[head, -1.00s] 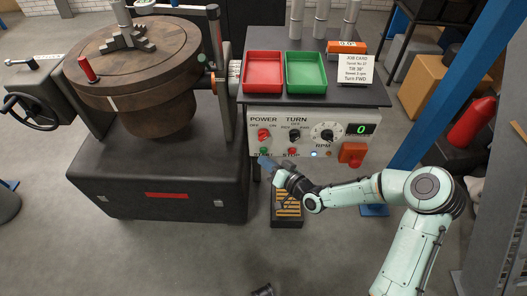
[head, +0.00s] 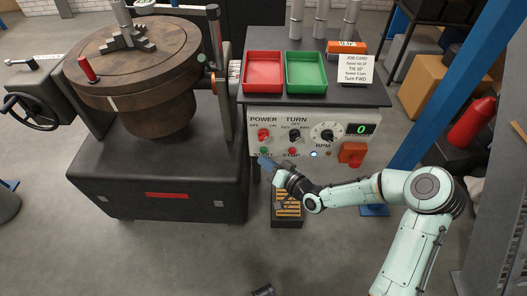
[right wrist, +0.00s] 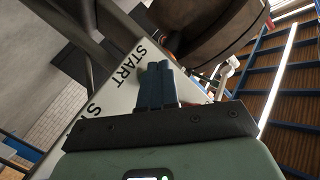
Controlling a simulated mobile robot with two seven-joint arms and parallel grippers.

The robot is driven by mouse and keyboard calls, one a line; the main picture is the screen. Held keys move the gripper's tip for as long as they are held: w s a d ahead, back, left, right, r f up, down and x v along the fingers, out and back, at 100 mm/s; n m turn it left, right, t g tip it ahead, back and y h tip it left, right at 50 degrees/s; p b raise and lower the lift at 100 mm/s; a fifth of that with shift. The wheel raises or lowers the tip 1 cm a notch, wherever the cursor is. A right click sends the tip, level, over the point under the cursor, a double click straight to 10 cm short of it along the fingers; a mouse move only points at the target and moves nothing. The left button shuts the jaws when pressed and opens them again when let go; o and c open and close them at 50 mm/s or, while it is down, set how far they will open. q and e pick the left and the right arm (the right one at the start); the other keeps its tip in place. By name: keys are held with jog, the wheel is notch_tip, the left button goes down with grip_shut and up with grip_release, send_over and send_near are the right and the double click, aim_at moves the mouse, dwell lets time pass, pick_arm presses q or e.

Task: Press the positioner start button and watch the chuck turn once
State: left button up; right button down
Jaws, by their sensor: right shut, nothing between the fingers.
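The chuck (head: 160,52) is a brown round table with stepped grey jaws, a red peg and a white rim mark. The control panel (head: 342,150) has POWER and TURN knobs, an RPM dial and a green 0 display. The green start button (head: 264,150) sits at its lower left above the START label. My right gripper (head: 264,162) has its blue fingers at this label, just below the button. In the right wrist view the shut, empty fingers (right wrist: 157,72) lie beside the word START and hide the button. I cannot tell whether they touch it.
A red tray (head: 248,71) and a green tray (head: 324,72) stand on top above the panel. A red-orange emergency button (head: 352,153) is at the panel's lower right. A blue post (head: 455,85) rises at right.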

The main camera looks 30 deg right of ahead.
jog(key=shift+w+d, duration=0.1)
jog(key=shift+w, duration=0.05)
dwell(0.4)
jog(key=shift+w+d, duration=0.15)
jog(key=shift+w, duration=0.05)
